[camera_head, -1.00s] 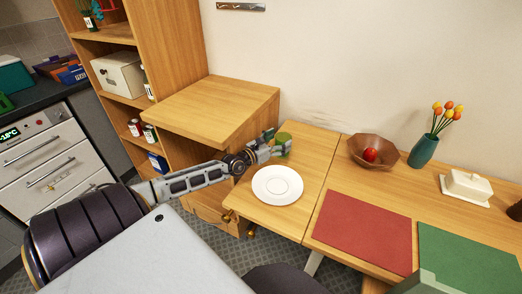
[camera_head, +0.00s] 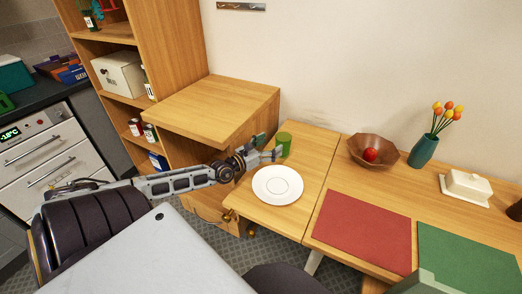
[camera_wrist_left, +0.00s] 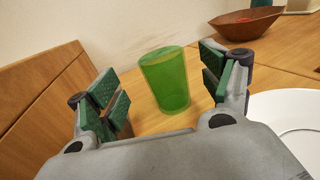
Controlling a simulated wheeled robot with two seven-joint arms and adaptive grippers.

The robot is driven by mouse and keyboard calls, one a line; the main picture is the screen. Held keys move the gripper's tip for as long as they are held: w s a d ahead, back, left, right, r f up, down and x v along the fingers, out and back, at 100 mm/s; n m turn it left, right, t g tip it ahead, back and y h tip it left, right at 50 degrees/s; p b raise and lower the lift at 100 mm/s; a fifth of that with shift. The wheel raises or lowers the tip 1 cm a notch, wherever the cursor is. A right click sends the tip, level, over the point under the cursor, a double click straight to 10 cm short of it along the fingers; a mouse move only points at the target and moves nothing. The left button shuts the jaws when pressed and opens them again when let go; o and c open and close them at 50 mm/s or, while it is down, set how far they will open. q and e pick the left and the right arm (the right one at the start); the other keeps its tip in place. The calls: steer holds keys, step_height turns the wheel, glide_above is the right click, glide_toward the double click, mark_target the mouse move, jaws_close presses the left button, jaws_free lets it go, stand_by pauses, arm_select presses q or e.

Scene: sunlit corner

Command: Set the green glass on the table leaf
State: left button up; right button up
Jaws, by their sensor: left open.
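The green glass (camera_head: 284,143) stands upright on the table leaf (camera_head: 310,150), behind the white plate. It also shows in the left wrist view (camera_wrist_left: 164,79), standing on the wood ahead of my fingers. My left gripper (camera_head: 268,147) is open, with its fingers spread apart and nothing between the pads. The glass is just beyond the fingertips and apart from them. In the left wrist view my left gripper (camera_wrist_left: 165,90) has one finger on each side of the picture. My right gripper is not seen.
A white plate (camera_head: 278,185) lies on the leaf in front of the glass. A wooden cabinet top (camera_head: 215,105) rises at the left. A brown bowl (camera_head: 362,158) with a red fruit, a green vase (camera_head: 423,151), a red mat (camera_head: 362,230) and a green mat (camera_head: 470,262) are on the right.

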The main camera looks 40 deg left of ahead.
arm_select(q)
steer(key=shift+s, duration=0.65)
steer(key=shift+s+a, duration=0.2)
steer(key=shift+s, duration=0.4)
steer(key=shift+s+f, duration=0.1)
steer(key=shift+s, duration=0.05)
steer(key=shift+s+a+p, duration=0.1)
steer(key=shift+s+p, duration=0.2)
steer(key=shift+s, duration=0.45)
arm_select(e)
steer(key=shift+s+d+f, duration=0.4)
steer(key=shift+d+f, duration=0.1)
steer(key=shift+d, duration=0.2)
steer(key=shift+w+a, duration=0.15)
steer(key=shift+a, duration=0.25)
